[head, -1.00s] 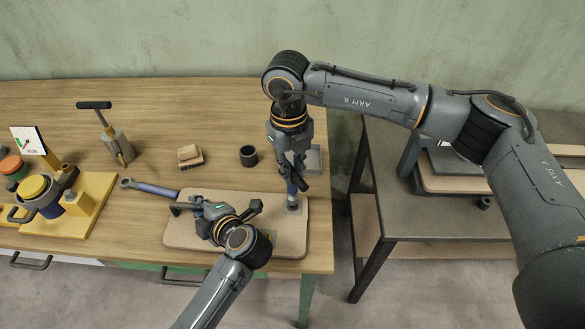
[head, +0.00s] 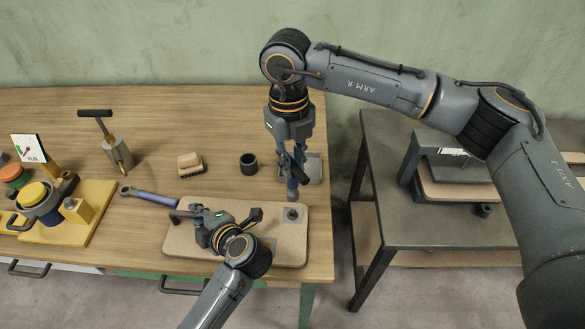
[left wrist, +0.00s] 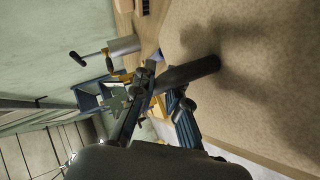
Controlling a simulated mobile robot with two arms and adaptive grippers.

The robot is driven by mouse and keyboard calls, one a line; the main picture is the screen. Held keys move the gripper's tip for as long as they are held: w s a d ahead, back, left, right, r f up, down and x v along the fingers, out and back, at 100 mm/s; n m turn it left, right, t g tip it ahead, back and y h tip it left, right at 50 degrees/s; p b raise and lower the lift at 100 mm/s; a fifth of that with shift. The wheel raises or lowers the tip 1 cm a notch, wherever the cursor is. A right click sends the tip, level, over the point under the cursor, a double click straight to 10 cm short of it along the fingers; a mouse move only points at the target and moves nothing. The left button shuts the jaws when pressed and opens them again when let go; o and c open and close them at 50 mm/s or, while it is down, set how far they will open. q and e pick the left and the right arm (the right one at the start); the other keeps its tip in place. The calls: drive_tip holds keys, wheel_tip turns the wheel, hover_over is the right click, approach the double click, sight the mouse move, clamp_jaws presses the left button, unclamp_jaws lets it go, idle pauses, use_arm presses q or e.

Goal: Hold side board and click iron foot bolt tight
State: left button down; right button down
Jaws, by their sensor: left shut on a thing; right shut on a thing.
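The tan side board (head: 185,241) lies on the table's front edge; its surface fills the right of the left wrist view (left wrist: 270,60). My left gripper (head: 184,214) is low over its left part. In the left wrist view its fingers (left wrist: 152,92) are shut around a dark cylindrical piece (left wrist: 195,71); I cannot tell whether that piece belongs to the board. The iron foot (head: 292,215) with a dark bolt sits at the board's right end. My right gripper (head: 291,168) is shut on a blue-grey tool (head: 293,186), pointing down just above and behind the bolt.
A blue-handled wrench (head: 152,196) lies by the board's left end. Behind are a sanding-block-like piece (head: 190,163), a dark cup (head: 249,163) and a grey tray (head: 315,167). A yellow fixture (head: 85,215) stands left. A dark side table (head: 430,220) stands right, across a gap.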

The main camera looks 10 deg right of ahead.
use_arm(q)
drive_tip(key=c, duration=1.3)
unclamp_jaws()
drive_tip(key=v, duration=1.2)
drive_tip(key=shift+r, duration=0.1)
